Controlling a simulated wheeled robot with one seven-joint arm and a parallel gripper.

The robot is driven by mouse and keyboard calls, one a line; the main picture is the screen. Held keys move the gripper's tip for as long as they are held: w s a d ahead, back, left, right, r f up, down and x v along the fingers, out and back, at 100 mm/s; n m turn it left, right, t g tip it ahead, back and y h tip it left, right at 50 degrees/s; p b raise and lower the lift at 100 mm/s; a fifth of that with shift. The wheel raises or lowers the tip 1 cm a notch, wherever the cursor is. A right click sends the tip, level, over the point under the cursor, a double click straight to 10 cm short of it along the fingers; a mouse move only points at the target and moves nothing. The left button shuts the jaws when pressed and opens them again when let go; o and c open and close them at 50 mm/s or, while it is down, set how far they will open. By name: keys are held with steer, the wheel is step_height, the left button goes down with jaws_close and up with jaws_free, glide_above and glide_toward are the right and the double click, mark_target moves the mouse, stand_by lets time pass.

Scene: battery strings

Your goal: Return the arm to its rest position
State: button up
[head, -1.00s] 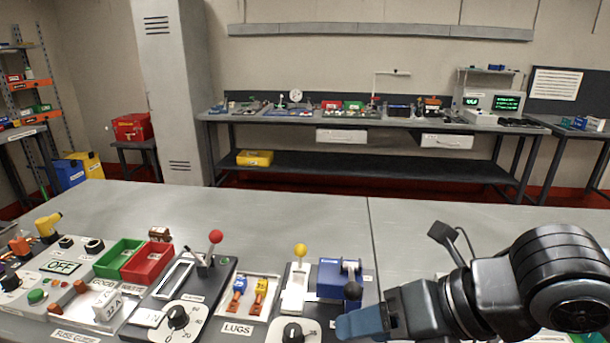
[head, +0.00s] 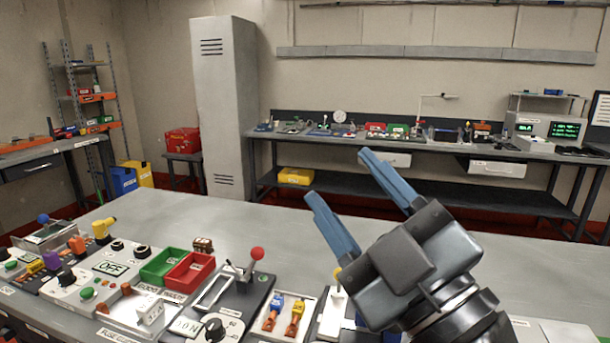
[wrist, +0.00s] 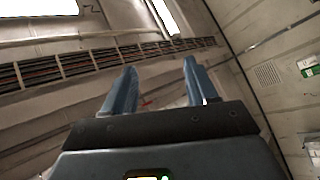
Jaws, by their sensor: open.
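My gripper (head: 345,190) is raised above the right part of the near bench (head: 330,222) in the head view. Its two blue fingers are spread apart and point up and to the left, with nothing between them. In the wrist view my gripper (wrist: 160,70) also shows open and empty, against the wall and ceiling. The wrist hides part of the bench's right side and the panel items behind it.
Below and left of my gripper are a red-knobbed lever (head: 250,265), a green bin (head: 162,265), a red bin (head: 190,272) and lugs (head: 285,315). A grey locker (head: 225,110) and a back bench (head: 350,187) stand beyond. The bench's rear strip is clear.

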steer(key=s+d+f+m+g+h, duration=0.1)
steer(key=s+d+f+m+h, duration=0.4)
steer(key=f+m, duration=0.4)
steer(key=s+d+f+m+h, duration=0.3)
steer(key=s+f+m+h, duration=0.35)
steer(key=f, duration=0.35)
steer(key=s+d+f+g, duration=0.1)
steer(key=s+d+f, duration=0.2)
steer(key=s, duration=0.4)
steer(key=s+d+f+g, duration=0.1)
steer(key=s+d+f, duration=0.1)
steer(key=s, duration=0.5)
steer(key=s+d+f+g, duration=0.2)
steer(key=s+d+f, duration=0.1)
steer(key=s, duration=0.4)
steer(key=shift+s+d+f, duration=0.15)
steer(key=shift+d+f, duration=0.2)
steer(key=shift+d, duration=0.15)
